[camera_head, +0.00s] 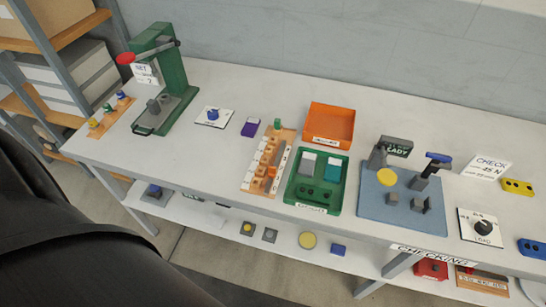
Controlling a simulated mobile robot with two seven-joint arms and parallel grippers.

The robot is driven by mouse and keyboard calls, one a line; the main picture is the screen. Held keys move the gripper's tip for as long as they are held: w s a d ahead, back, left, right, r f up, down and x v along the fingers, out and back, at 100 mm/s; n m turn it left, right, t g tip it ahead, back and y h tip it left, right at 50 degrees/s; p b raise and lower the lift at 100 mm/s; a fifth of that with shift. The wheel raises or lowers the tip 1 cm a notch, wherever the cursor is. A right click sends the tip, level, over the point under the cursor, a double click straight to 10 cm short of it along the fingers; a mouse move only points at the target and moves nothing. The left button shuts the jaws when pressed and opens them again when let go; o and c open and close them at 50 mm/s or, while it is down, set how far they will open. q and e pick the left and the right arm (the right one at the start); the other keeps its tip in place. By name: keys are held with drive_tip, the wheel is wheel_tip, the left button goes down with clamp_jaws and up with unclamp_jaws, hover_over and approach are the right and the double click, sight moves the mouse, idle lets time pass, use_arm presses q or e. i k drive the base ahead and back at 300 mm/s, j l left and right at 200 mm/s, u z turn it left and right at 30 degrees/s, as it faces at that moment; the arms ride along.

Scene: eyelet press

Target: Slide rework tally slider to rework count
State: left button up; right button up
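A wooden tally board (250,184) lies on the white table near the middle of the view. An orange piece (271,172), which looks like the slider, sits in the lower half of the board by that strip. A small green piece (278,123) stands at the board's far end. The markings on the strip are too small to read. Neither of my grippers is in view. Only a dark part of my own body fills the lower left.
A green tray (292,193) with blocks stands close to the board's right, with an orange bin (331,122) behind. A purple block (250,127) lies to its left. A green press (176,75) stands far left, a blue fixture plate (376,205) right. Table left of the board is mostly clear.

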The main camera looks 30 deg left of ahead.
sight(272, 169)
drive_tip(key=i+j+u, duration=0.1)
drive_tip(key=u, duration=0.9)
